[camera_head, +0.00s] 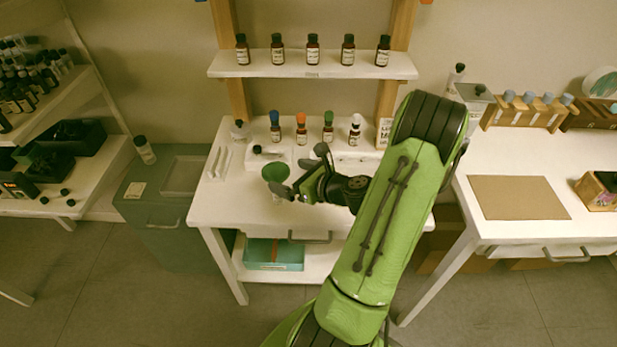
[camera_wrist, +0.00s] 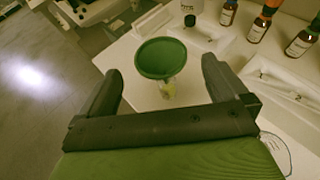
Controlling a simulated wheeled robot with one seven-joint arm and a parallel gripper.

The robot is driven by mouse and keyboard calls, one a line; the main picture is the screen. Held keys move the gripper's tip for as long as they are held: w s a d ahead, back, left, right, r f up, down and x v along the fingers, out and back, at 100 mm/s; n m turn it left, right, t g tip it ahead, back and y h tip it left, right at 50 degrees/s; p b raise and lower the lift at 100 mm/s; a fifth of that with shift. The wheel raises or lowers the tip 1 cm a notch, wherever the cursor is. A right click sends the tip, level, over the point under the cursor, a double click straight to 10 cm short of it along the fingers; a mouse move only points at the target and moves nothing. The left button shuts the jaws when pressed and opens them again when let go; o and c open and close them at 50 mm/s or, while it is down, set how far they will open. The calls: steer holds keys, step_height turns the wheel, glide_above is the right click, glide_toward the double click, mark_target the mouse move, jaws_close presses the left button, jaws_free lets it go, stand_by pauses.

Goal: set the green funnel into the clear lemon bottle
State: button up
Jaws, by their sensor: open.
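The green funnel (camera_head: 275,172) is at the front left of the white table, wide mouth up. In the wrist view the funnel (camera_wrist: 161,58) sits over the mouth of a small clear bottle (camera_wrist: 167,89) with a yellow-green mark, likely the lemon bottle. The funnel hides the bottle's neck, so how deep its stem sits cannot be seen. In the head view the bottle is mostly hidden behind my gripper (camera_head: 301,171). My gripper is open, its two fingers spread to either side of the funnel and bottle with gaps, touching neither as far as I can tell.
Brown bottles with blue, orange and green caps (camera_head: 301,130) stand at the back of the table. A white tray (camera_wrist: 286,83) lies right of the bottle in the wrist view. A shelf (camera_head: 312,70) of several brown bottles hangs above. The table's left edge is close.

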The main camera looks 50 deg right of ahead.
steer(key=v, duration=0.7)
steer(key=shift+s+p, duration=0.2)
steer(key=shift+p, duration=0.25)
steer(key=shift+w+a+r, duration=0.1)
steer(key=shift+r, duration=0.05)
